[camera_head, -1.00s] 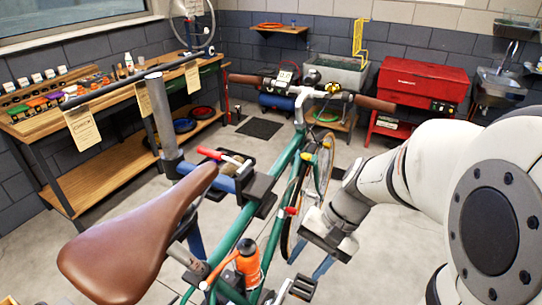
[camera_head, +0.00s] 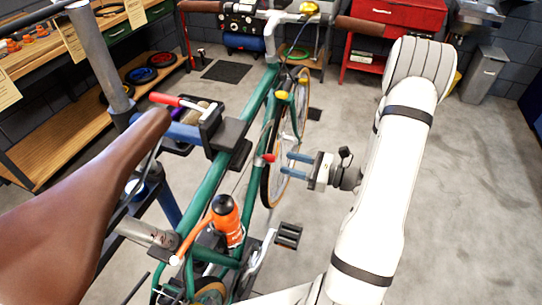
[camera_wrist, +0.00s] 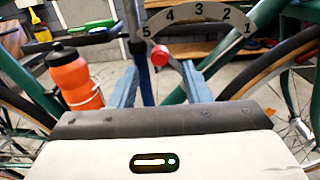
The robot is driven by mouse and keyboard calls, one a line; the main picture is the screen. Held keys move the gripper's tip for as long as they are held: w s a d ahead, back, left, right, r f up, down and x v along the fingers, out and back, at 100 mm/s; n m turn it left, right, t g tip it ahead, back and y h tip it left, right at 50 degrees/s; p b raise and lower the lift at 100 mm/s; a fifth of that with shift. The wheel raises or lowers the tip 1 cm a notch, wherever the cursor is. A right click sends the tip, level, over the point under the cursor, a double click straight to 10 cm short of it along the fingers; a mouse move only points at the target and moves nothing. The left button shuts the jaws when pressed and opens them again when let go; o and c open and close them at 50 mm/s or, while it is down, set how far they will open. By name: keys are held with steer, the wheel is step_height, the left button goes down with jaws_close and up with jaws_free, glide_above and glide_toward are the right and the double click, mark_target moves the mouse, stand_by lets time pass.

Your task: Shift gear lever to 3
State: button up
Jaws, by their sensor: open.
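The gear lever's red knob (camera_wrist: 160,56) shows in the wrist view, below the 5 end of a grey arc dial (camera_wrist: 198,20) numbered 5 to 1 from left to right. I cannot tell exactly which number the lever points to. In the head view the red knob (camera_head: 269,157) sits on the green bike frame (camera_head: 207,187). My gripper (camera_head: 286,164) is open, its blue fingers pointing left at the bike just right of the knob. In the wrist view the knob appears between the fingers of my gripper (camera_wrist: 160,76); I see no contact.
An orange bottle (camera_head: 226,221) is on the frame; it shows left of the fingers in the wrist view (camera_wrist: 73,80). A pedal (camera_head: 288,235) sticks out below the gripper. The brown saddle (camera_head: 82,225) is at left. The floor on the right is clear.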

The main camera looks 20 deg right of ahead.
mark_target(271, 159)
steer(key=p+x, duration=0.1)
steer(key=x, duration=0.5)
steer(key=shift+w+a, duration=0.3)
jaws_close()
steer(key=shift+s+a, duration=0.1)
